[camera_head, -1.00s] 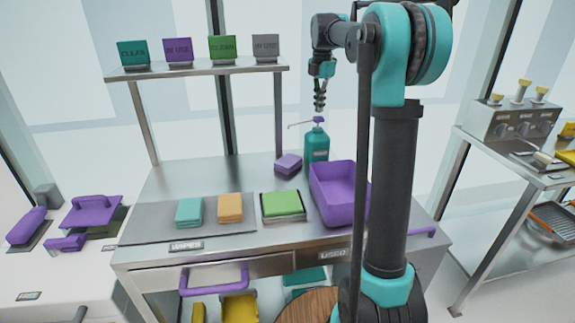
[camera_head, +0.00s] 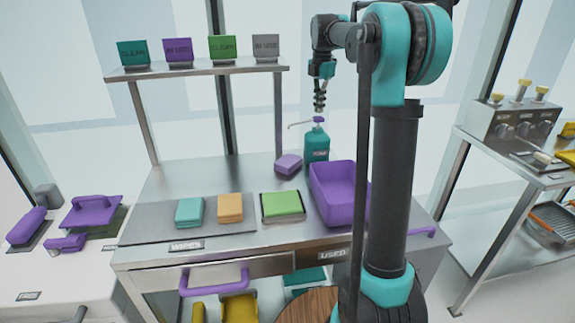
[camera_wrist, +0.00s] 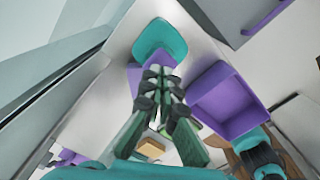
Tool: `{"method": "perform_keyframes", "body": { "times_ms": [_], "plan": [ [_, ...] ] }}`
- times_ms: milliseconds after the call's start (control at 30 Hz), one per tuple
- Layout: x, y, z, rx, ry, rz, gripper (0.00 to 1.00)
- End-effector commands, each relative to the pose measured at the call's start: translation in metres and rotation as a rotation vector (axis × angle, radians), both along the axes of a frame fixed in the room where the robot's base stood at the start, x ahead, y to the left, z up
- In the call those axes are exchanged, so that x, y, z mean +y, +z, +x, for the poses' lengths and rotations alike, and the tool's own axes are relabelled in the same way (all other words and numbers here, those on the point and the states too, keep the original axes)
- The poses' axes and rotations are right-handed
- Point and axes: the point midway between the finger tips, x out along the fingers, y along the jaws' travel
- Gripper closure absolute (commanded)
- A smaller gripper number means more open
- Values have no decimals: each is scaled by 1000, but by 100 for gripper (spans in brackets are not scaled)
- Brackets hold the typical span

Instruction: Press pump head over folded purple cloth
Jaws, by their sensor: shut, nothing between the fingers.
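A teal pump bottle (camera_head: 316,146) stands upright at the back of the steel table, with a purple pump head (camera_head: 318,120) whose spout points left. The folded purple cloth (camera_head: 288,164) lies on the table left of the bottle, below the spout's side. My gripper (camera_head: 319,107) is shut and empty, pointing down just above the pump head; I cannot tell whether it touches. In the wrist view the shut fingers (camera_wrist: 162,73) cover part of the scene, with the teal bottle (camera_wrist: 160,38) beyond them and the purple cloth (camera_wrist: 134,74) partly hidden behind them.
A purple bin (camera_head: 334,187) stands right of the cloth, in front of the bottle. Teal (camera_head: 189,212), orange (camera_head: 229,207) and green (camera_head: 283,206) cloths lie along the table's front. A shelf (camera_head: 200,70) with coloured signs stands at the back left.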

Motion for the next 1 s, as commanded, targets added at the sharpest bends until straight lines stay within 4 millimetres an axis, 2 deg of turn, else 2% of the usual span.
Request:
{"method": "perform_keyframes", "body": {
  "times_ms": [433, 1000],
  "plan": [
    [0, -1, 0, 0, 0, 0, 100],
    [0, -19, 0, 0, 0, 0, 100]
  ]
}}
